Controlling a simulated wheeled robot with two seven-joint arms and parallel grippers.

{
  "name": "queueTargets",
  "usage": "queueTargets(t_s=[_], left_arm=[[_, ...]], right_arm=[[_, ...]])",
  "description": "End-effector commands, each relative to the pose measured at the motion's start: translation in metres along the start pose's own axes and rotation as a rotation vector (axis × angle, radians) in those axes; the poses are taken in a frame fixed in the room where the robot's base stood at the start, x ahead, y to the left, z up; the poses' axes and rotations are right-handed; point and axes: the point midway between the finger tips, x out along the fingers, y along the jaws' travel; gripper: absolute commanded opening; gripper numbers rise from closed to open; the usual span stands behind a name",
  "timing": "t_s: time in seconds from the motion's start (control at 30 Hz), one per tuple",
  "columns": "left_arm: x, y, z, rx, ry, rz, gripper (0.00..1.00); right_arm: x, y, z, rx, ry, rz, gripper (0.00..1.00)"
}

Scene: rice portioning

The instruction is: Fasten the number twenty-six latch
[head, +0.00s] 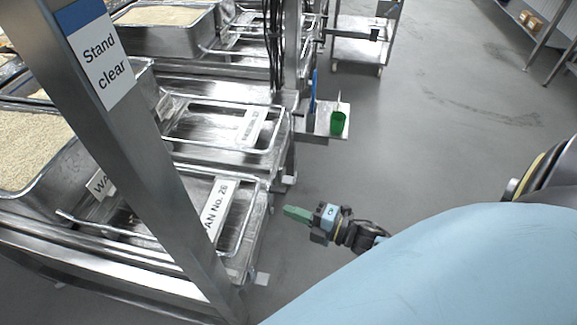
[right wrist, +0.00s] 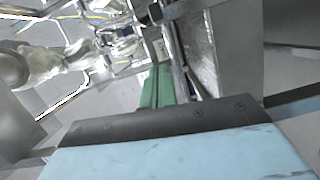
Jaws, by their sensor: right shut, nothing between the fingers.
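A steel frame with a label reading "AN No. 26" (head: 218,212) sits at the front of the lower left of the head view, with a wire bail (head: 150,236) around it. A small metal latch-like part (head: 272,186) shows at its right edge, too small to tell its state. My right gripper (head: 288,212) has green fingers, shut and empty, just right of that edge and apart from it. In the right wrist view the green fingers (right wrist: 157,88) point toward blurred metal parts (right wrist: 150,15). My left gripper is not in view.
A slanted steel post with a "Stand clear" sign (head: 100,55) crosses the left side. Rice-filled pans (head: 60,185) stand behind it. A small shelf (head: 322,132) holds a green cup (head: 338,122). The floor (head: 420,140) to the right is clear.

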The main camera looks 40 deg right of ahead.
Motion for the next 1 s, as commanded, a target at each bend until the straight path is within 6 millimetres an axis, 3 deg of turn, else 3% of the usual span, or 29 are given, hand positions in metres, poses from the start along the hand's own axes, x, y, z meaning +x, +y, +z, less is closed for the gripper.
queueTargets(t_s=[0.2,0.4,1.0], left_arm=[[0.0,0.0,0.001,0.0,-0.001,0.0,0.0],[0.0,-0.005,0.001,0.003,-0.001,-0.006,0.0],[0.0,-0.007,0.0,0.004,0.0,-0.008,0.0]], right_arm=[[-0.047,-0.001,-0.001,0.0,0.002,-0.001,0.0],[-0.068,0.0,-0.001,0.002,0.002,0.002,0.0],[-0.072,0.001,-0.001,0.001,0.003,0.003,0.0]])
